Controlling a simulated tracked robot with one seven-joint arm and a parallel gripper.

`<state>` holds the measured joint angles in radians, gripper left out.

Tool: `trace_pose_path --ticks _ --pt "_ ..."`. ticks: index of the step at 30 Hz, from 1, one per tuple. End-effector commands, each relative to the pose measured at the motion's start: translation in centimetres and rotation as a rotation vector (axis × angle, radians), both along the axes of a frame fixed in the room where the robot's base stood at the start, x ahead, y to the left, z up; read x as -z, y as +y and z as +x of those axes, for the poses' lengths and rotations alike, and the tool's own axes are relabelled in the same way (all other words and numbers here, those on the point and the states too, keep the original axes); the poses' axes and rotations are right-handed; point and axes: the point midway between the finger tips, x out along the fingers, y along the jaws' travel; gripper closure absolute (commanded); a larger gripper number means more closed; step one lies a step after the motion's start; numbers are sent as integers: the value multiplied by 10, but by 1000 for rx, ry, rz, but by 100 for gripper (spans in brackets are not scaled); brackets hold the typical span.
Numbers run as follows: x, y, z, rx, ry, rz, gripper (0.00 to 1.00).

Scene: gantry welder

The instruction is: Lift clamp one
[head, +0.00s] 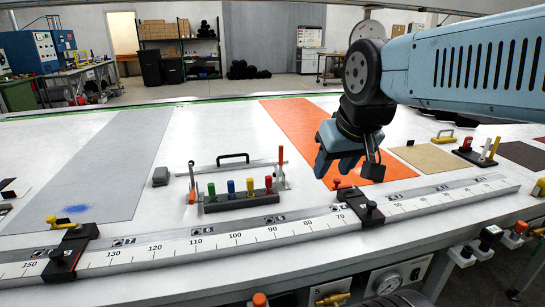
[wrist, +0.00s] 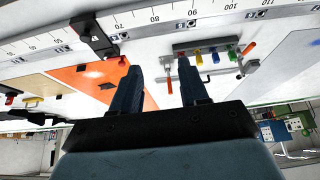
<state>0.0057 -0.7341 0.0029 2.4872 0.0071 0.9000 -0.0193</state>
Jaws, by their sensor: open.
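No label shows which is clamp one. My gripper (head: 347,166) is open and empty, above the orange strip and right of both clamps.
The rack (head: 240,201) holds several coloured knobs. A ruled rail (head: 235,241) runs along the table front, carrying black blocks (head: 75,250) (head: 361,206). A black-handled bar (head: 233,161) lies behind the rack. The orange strip (head: 295,125) and grey strip (head: 130,160) are mostly clear.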

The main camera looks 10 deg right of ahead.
Motion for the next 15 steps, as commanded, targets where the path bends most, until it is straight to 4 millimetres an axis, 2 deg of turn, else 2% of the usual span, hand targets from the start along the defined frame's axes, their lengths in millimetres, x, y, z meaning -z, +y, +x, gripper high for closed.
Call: trace_pose_path --ticks 5,15 --pt "-9 1 34 -57 29 -19 56" --pt "-18 2 139 -250 83 -49 56"
